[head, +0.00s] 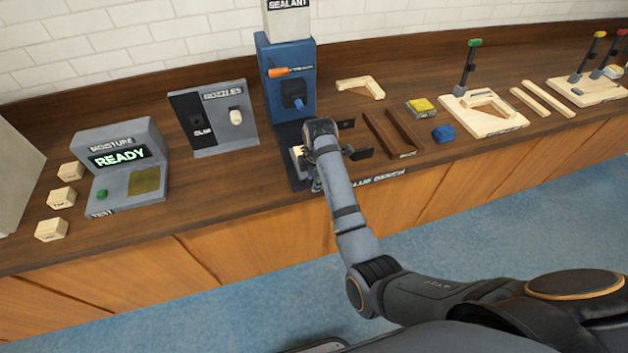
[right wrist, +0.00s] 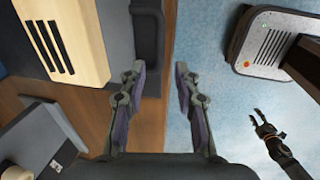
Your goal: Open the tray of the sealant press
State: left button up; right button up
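The blue sealant press (head: 285,85) stands on the bench against the wall. Its tray, at the press base, is partly hidden by my right arm in the head view. In the right wrist view, a pale wooden piece with dark slots (right wrist: 85,40) lies on the grey tray surface, and a dark bar handle (right wrist: 148,45) is on the tray's front. My right gripper (right wrist: 160,68) is open and empty; the handle lies just beyond its fingertips, nearer the left finger. My left gripper (right wrist: 258,117) shows small at the right of that view, fingers apart, away from the press.
A nozzle stand (head: 215,120) and a moisture tester (head: 120,160) reading READY are left of the press. A wooden bracket (head: 360,87), a yellow-topped block (head: 421,106), a blue block (head: 443,133) and clamp fixtures (head: 485,112) are to the right. Open floor lies before the bench.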

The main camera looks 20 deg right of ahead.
notch_tip(320, 180, up, 11)
jog(key=s, duration=0.2)
jog(key=shift+f, duration=0.15)
